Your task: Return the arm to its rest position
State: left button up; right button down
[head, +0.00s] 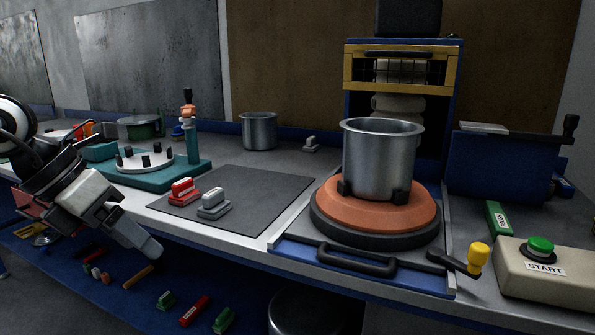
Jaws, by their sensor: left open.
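My left gripper (131,238) is at the left of the head view, in front of the bench's front edge. It points down and to the right, and its jaws are open with nothing seen between them. A large steel pot (381,160) stands upright on an orange round plate (330,203) at the right of the bench, well apart from my gripper. My right gripper is not in this view.
A red block (183,191) and a grey block (214,203) sit on a dark mat (262,188). A teal fixture (180,173) stands behind my left arm. A box with a green START button (540,246) is at right. Several small tools lie below the bench.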

pick_arm(q)
jog(key=s+d+n+t+h+p, duration=0.35)
jog(key=d+n+h, duration=0.75)
jog(key=d+h, duration=0.55)
jog(key=w+a+f+n+t+y+p, duration=0.1)
jog(key=a+f+n+t+y, duration=0.2)
jog(key=f+n+t+y, duration=0.6)
jog(key=a+f+n+t+y+p, duration=0.1)
jog(key=a+f+n+t+y, duration=0.3)
jog(key=n, duration=0.8)
jog(key=s+f+n+g+y, duration=0.5)
jog(key=s+f+n+g, duration=0.3)
jog(key=s+f, duration=0.3)
notch_tip(320, 180, down, 5)
jog(key=shift+s+a+r+g+p, duration=0.1)
jog(key=shift+s+a+g+p, duration=0.05)
jog(key=shift+s+g+p, duration=0.25)
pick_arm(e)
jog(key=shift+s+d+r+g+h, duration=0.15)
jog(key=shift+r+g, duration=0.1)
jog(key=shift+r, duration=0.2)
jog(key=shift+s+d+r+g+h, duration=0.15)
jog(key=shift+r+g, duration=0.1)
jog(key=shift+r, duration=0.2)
